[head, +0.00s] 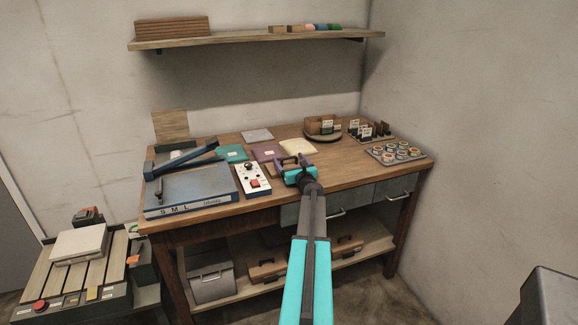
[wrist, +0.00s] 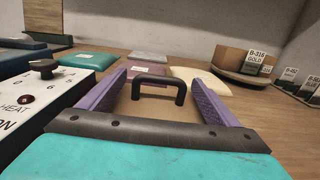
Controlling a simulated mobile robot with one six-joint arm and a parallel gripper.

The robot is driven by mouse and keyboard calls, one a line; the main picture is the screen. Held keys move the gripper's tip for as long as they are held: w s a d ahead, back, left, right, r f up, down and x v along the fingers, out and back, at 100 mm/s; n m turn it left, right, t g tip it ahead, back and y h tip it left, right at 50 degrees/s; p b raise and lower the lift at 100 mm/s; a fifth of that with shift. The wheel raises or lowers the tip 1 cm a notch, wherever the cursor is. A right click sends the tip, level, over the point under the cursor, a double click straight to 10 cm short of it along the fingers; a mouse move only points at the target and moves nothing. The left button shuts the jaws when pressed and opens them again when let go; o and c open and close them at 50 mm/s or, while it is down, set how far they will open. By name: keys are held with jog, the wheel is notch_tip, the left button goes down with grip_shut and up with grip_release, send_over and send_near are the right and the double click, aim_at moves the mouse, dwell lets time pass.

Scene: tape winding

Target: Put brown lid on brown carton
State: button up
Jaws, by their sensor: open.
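A flat brown lid with a black handle (wrist: 150,110) lies on the table in the wrist view. My gripper (wrist: 160,92) is open, with one purple finger on each side of the lid and its handle. I cannot tell whether the fingers touch the lid. In the head view my gripper (head: 292,163) is low over the table's front middle and mostly hides the lid. A brown carton (head: 313,126) stands on a round turntable at the back right of the table. It also shows in the wrist view (wrist: 231,58), behind a label reading B-316 GOLD.
A control box (head: 253,178) with a knob and red button stands left of my gripper. Flat teal, purple and cream pieces lie behind it. A tray of rolls (head: 398,153) and small label cards (head: 366,131) stand at the right. A wall shelf (head: 255,39) hangs above.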

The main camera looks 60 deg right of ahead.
jog(key=shift+w+d, duration=0.1)
jog(key=shift+c, duration=0.4)
jog(key=c, duration=1.2)
jog(key=shift+o, duration=0.2)
jog(key=shift+r, duration=0.1)
jog(key=shift+r, duration=0.75)
notch_tip(320, 180, up, 2)
jog(key=shift+r, duration=0.1)
jog(key=b+v, duration=0.1)
jog(key=v, duration=0.4)
jog(key=s+d+b+v, duration=0.1)
jog(key=v, duration=0.4)
jog(key=d+r+v, duration=0.1)
jog(key=v, duration=0.4)
jog(key=shift+s+r+b, duration=0.15)
jog(key=shift+s+b, duration=0.25)
jog(key=shift+s, duration=0.3)
